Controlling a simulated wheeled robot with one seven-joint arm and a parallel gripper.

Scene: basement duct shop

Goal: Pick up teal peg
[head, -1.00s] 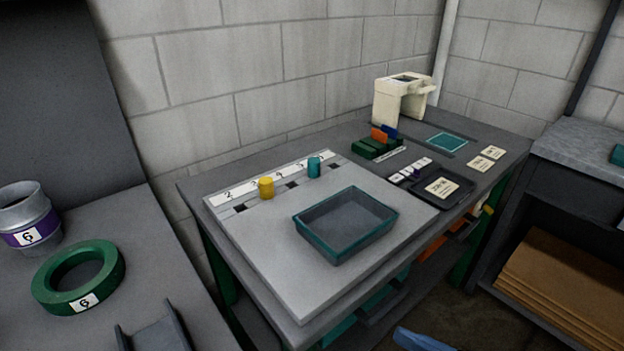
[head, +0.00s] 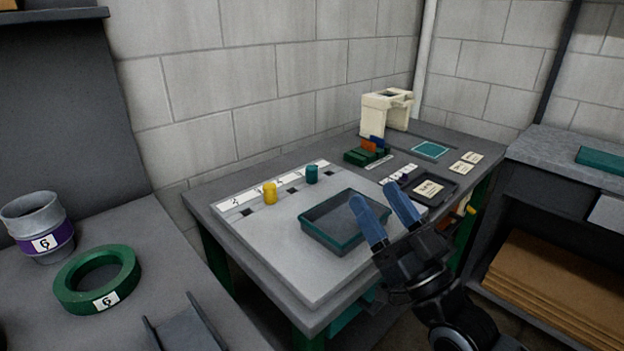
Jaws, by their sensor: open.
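The teal peg (head: 312,174) stands upright on the grey board (head: 262,247), near its back edge by the numbered strip. The yellow peg (head: 270,192) stands to its left along the same row. My gripper (head: 378,211) is open and empty. It shows in front of the right side of the teal-rimmed tray (head: 318,240), to the right of and nearer than the teal peg. Its blue fingers point up and left, with a gap between them. The gripper hides part of the tray's right end.
Dark square holes lie along the strip. A cream device (head: 384,112), a green rack (head: 366,156) with coloured cards and a black tray (head: 430,188) stand at the back right. A green ring (head: 72,290) and a grey collar (head: 34,226) are on the left table.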

